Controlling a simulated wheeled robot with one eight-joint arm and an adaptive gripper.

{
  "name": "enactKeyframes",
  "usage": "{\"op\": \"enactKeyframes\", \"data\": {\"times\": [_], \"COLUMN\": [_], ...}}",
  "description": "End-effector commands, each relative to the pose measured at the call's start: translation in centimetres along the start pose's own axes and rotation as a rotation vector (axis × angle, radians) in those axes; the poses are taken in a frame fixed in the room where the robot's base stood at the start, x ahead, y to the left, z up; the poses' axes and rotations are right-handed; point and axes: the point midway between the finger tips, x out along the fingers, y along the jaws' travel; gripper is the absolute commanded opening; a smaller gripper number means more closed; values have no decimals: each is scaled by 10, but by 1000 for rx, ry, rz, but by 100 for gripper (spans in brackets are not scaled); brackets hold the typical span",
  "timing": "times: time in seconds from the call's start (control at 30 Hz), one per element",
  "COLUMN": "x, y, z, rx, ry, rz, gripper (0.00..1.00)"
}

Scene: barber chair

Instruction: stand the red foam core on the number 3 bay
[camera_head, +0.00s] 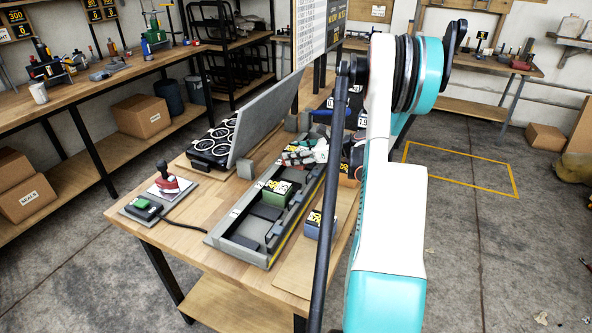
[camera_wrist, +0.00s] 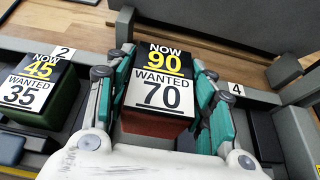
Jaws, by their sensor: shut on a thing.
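The red foam core (camera_wrist: 150,130) is in the wrist view, with a top label reading NOW 90, WANTED 70. My gripper (camera_wrist: 162,82) is shut on it, one teal-padded finger on each side. The core looks upright, between the tray's 2 tag (camera_wrist: 63,53) and 4 tag (camera_wrist: 235,89), where the number 3 bay lies. The 3 tag is hidden, and I cannot tell whether the core touches the bay floor. In the head view my gripper (camera_head: 305,154) is over the far part of the grey tray (camera_head: 222,238); the core is not clear there.
A green block (camera_wrist: 40,93) labelled NOW 45, WANTED 35 stands by tag 2. A blue block (camera_head: 314,226) is on the bench right of the tray. A tilted grey panel (camera_head: 265,117) rises behind the tray.

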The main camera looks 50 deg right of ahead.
Motion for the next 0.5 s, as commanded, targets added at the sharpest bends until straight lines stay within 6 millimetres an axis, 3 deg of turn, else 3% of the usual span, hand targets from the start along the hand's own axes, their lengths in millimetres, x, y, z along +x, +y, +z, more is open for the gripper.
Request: {"op": "enactKeyframes", "data": {"times": [0.23,0.5], "x": [7,19], "y": [0,0], "z": [-16,-47], "rx": [0,0], "ry": [0,0], "rz": [0,0], "gripper": [25,25]}}
